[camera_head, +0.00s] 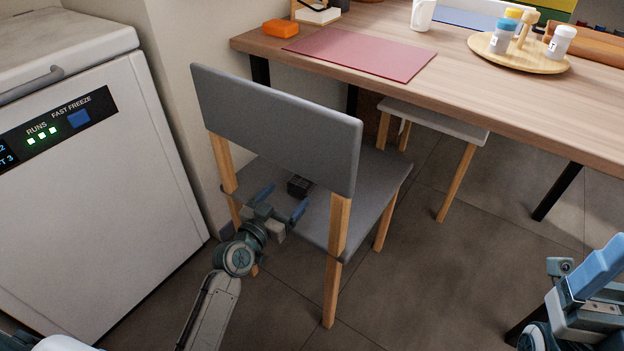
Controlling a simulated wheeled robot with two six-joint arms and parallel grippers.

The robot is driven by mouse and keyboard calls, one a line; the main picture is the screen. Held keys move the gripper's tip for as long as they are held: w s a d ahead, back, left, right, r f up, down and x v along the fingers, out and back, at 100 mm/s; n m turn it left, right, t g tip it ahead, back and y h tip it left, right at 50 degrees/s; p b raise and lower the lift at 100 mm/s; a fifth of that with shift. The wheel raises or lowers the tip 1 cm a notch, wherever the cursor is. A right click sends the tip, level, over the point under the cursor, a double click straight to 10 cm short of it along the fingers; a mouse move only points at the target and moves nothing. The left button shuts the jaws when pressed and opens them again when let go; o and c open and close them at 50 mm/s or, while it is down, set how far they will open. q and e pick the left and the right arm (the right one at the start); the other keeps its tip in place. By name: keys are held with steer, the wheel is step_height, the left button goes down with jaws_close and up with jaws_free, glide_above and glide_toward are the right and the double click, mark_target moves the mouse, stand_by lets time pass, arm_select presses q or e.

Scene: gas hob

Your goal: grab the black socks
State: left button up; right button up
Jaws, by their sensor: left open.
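A small dark bundle, which looks like the black socks (298,185), lies on the grey seat of the chair (374,180), seen through the gap under the backrest. My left gripper (283,202) is at that gap, behind the chair, with its two blue fingers apart. The socks show just beyond and between the fingertips. Nothing is held, and I cannot tell how much space lies between fingers and socks. My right gripper (598,268) is at the lower right edge, away from the chair. It is partly cut off and its jaw opening is not clear.
The chair's grey backrest (275,120) stands above my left gripper, with wooden posts either side. A white freezer (100,190) stands at left. A wooden table (480,95) is beyond, with a red mat (362,53) and a round tray (480,45). A stool (432,118) is under the table.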

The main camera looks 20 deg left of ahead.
arm_select(q)
steer(key=shift+x, duration=1.15)
steer(key=x, duration=0.5)
steer(key=shift+w+d+r+b, duration=0.2)
steer(key=shift+d+r+b, duration=0.1)
steer(key=shift+b, duration=0.05)
steer(key=c, duration=1.1)
